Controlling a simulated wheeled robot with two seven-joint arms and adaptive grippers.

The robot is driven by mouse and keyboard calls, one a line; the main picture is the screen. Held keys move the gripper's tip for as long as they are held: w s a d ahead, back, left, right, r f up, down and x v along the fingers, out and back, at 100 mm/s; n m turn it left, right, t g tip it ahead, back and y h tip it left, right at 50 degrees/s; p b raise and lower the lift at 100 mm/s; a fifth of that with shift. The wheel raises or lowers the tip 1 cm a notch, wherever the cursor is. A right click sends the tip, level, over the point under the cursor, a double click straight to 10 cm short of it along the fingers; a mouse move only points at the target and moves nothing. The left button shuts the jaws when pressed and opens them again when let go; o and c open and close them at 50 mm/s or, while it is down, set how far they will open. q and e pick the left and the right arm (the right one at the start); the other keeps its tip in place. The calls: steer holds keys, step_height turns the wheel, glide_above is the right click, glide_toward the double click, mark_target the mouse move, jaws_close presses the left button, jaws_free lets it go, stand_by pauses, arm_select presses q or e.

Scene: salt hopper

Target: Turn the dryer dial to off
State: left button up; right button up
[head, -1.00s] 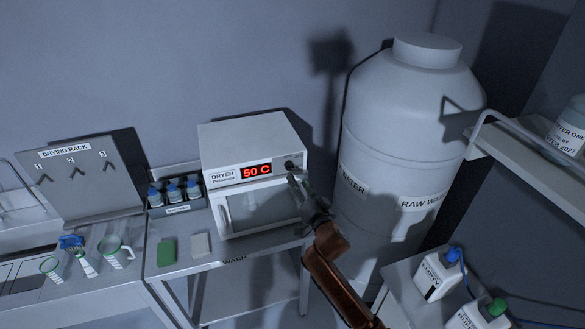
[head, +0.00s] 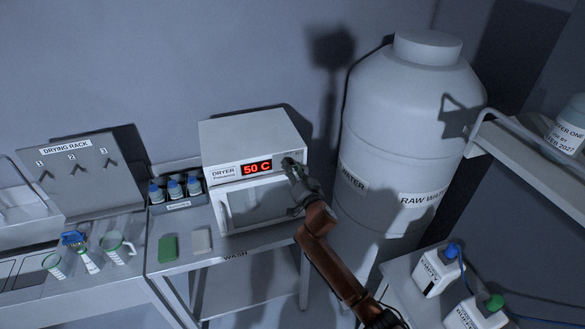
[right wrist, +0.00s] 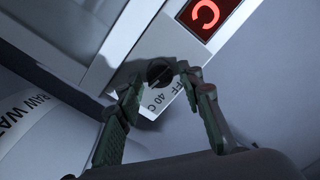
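The dryer (head: 252,136) is a white box on the middle bench, with a red display (head: 257,167) reading 50 C. Its dark round dial (right wrist: 159,73) sits right of the display, beside a partly hidden label showing "FF 40 C". My right gripper (head: 290,166) is at the dial and mostly hides it in the head view. In the right wrist view, its two fingers (right wrist: 160,78) are spread, one on each side of the dial. I cannot tell whether they touch it. My left gripper is not in view.
The dryer's door (head: 258,202) is below the dial, close to my right gripper. A large raw water tank (head: 410,130) stands to the right. Blue-capped bottles (head: 175,188) are left of the dryer; a green block (head: 168,247) and a pale block (head: 202,241) lie in front.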

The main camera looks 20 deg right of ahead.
jaws_close()
steer(key=shift+n, duration=0.4)
steer(key=n+p, duration=0.2)
steer(key=n, duration=0.7)
steer(key=n+p, duration=0.3)
steer(key=n, duration=0.6)
steer(key=shift+a+n+h, duration=0.2)
steer(key=shift+n+h, duration=0.1)
stand_by(0.3)
